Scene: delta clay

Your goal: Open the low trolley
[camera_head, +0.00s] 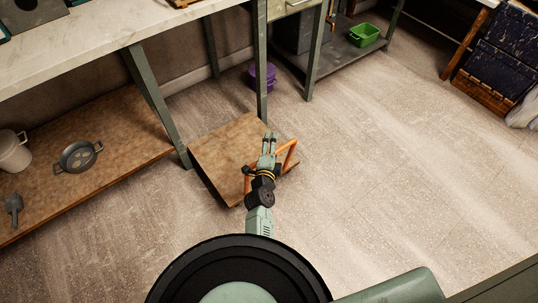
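The low trolley (222,152) is a flat brown board low over the floor, partly under the workbench. An orange bar handle (288,153) stands at its right end. My gripper (270,136) reaches over that end and overlaps the handle in the picture. Its two fingers point away from me with a narrow gap between them. I cannot tell whether they touch the handle or are shut on it. My wrist hides the middle of the handle and part of the trolley's near right edge.
A green bench leg (162,110) stands by the trolley's left corner and another (260,60) beyond it. A purple bucket (264,76) sits behind. A wooden lower shelf (110,140) holds a pot and a pan. The floor (390,170) to the right is clear.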

